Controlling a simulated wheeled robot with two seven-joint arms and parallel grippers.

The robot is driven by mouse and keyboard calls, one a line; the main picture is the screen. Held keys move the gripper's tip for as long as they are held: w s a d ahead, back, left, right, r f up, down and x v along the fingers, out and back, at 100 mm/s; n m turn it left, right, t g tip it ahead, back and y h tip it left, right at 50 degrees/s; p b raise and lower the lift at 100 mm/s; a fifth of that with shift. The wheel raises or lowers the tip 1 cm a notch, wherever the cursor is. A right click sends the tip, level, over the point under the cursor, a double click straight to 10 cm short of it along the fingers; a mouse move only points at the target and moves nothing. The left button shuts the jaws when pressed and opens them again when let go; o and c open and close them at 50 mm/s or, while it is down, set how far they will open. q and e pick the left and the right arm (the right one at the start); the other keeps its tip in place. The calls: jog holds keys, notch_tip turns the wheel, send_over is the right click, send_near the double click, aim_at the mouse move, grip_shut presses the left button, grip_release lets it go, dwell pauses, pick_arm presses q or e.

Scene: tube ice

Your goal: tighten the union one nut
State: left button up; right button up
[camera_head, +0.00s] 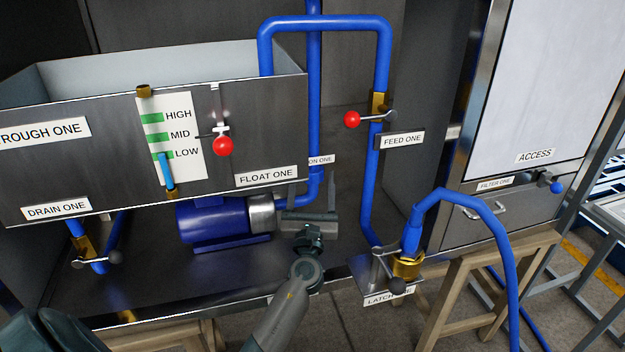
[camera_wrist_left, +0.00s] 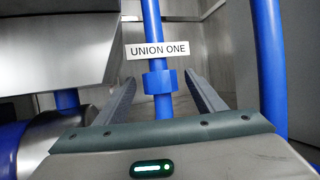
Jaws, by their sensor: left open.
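The union one nut (camera_wrist_left: 159,82) is a blue collar on a vertical blue pipe, just below the white UNION ONE label (camera_wrist_left: 155,50) in the left wrist view. My left gripper (camera_head: 313,188) is open and empty, with one finger on each side of the nut's line in the left wrist view (camera_wrist_left: 160,85). I cannot tell whether the fingertips reach around the nut or stop short of it; no contact shows. In the head view the label (camera_head: 321,160) is partly hidden behind the trough's edge. My right gripper is not in view.
The metal trough (camera_head: 110,155) overhangs on the left, with a red-knobbed float lever (camera_head: 222,146). A blue pump (camera_head: 215,222) sits beneath it, left of the gripper. The feed pipe (camera_head: 369,180) stands close on the right. A brass-fitted hose (camera_head: 408,265) is lower right.

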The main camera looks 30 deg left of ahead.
pick_arm(q)
jog(key=shift+w+a, duration=0.1)
jog(key=shift+w, duration=0.05)
jog(key=shift+r, duration=0.1)
jog(key=c, duration=1)
jog(key=shift+a+m+t+h, duration=0.2)
jog(key=shift+m+t+h, duration=0.5)
jog(key=shift+h, duration=0.5)
jog(key=shift+c, duration=0.2)
jog(key=o, duration=1)
jog(key=shift+o, duration=0.2)
jog(key=shift+d, duration=0.1)
